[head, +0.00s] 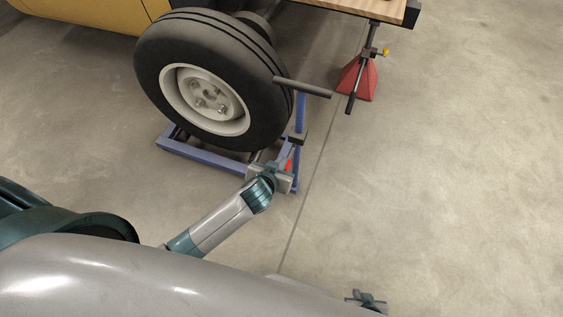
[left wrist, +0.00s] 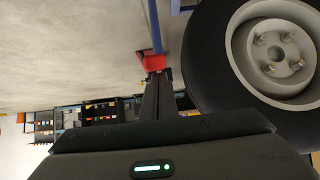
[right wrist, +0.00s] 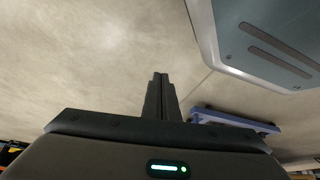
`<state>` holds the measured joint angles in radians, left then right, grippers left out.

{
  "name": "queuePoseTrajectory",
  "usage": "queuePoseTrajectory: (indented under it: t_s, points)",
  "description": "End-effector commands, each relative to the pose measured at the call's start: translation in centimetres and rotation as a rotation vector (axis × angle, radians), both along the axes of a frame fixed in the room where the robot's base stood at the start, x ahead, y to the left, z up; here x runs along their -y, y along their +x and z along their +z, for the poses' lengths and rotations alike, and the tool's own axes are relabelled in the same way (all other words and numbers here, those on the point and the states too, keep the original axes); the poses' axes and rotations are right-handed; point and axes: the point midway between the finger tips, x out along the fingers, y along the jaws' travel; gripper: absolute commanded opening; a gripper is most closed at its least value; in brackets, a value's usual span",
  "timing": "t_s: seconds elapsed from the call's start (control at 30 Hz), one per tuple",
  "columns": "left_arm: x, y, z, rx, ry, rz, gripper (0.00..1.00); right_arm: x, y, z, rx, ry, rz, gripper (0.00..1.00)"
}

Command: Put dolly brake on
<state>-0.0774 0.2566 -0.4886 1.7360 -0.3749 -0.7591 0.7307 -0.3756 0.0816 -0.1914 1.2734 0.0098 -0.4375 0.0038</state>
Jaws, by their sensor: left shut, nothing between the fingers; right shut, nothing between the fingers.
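The dolly is a blue frame (head: 205,154) on the floor around the foot of a black tyre (head: 215,75) with a pale rim. A small red part (head: 289,166), perhaps its brake pedal, shows at the dolly's near right corner. My left gripper (head: 292,150) is shut and empty, low beside this corner and partly overlapping it in the head view; I cannot tell whether it touches. In the left wrist view its fingers (left wrist: 157,80) point along the blue side bar (left wrist: 155,28). My right gripper (right wrist: 160,76) is shut, empty and away from the dolly (right wrist: 235,120).
A red jack stand (head: 357,80) stands beyond the dolly, under a wooden bed (head: 375,8). A black bar (head: 302,88) sticks out right of the tyre. Yellow bodywork (head: 80,12) is at upper left. The floor on the right is clear.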

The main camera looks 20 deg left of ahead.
Motion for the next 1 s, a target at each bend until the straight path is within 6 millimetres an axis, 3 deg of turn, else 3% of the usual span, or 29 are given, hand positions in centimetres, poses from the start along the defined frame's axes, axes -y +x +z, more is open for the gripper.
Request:
queuePoseTrajectory:
  t_s: [0.27,0.5,1.0]
  points:
    - [0.0,-0.1,-0.1,0.000,0.000,0.000,0.00,0.0,0.3,0.0,0.003,0.000,0.000,0.00]
    - [0.1,-0.1,-0.5,0.013,-0.003,0.000,0.00,0.2,-1.3,-0.8,-0.035,-0.005,-0.001,0.00]
    - [0.0,-0.8,-2.6,0.125,-0.005,0.002,0.00,2.5,-2.8,-0.2,-0.214,-0.053,-0.022,0.00]
